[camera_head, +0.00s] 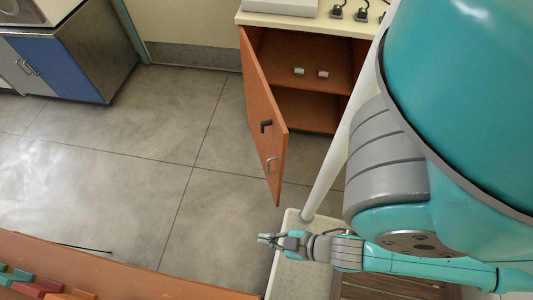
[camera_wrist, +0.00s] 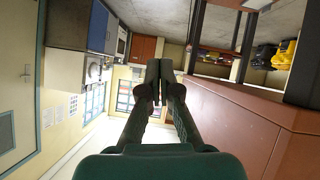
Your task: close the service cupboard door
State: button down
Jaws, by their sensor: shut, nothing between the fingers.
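The orange-brown service cupboard (camera_head: 318,50) stands at the top centre of the head view. Its door (camera_head: 261,110) stands open, swung out toward the viewer on its left side. The door has a dark latch (camera_head: 266,126) and a pale metal handle (camera_head: 271,164) near its free edge. My gripper (camera_head: 266,239) is below the door's lower corner in the head view, apart from it. In the wrist view my gripper (camera_wrist: 159,66) shows its fingers together and empty. The cupboard door is not clearly identifiable in the wrist view.
Two small items (camera_head: 299,71) sit on the cupboard's shelf. A blue-fronted cabinet (camera_head: 62,66) stands at the upper left. A brown surface with coloured blocks (camera_head: 39,287) is at the lower left. The grey floor (camera_head: 150,140) between them is clear.

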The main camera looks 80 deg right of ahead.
jog(key=w+d+f+n+g+h, duration=0.1)
jog(key=w+d+f+g+h, duration=0.25)
jog(key=d+f, duration=0.35)
jog(key=w+d+f+g+h, duration=0.2)
jog(key=d+f+g+h, duration=0.15)
jog(key=d+f, duration=0.45)
jog(key=w+d+r+m+g+h, duration=0.3)
jog(key=w+r+m+g+h, duration=0.3)
jog(key=w+r+g+h, duration=0.35)
jog(key=s+d, duration=0.7)
jog(key=d, duration=0.4)
jog(key=shift+s+d+f+h, duration=0.1)
jog(key=shift+d+h, duration=0.1)
jog(key=shift+h, duration=0.05)
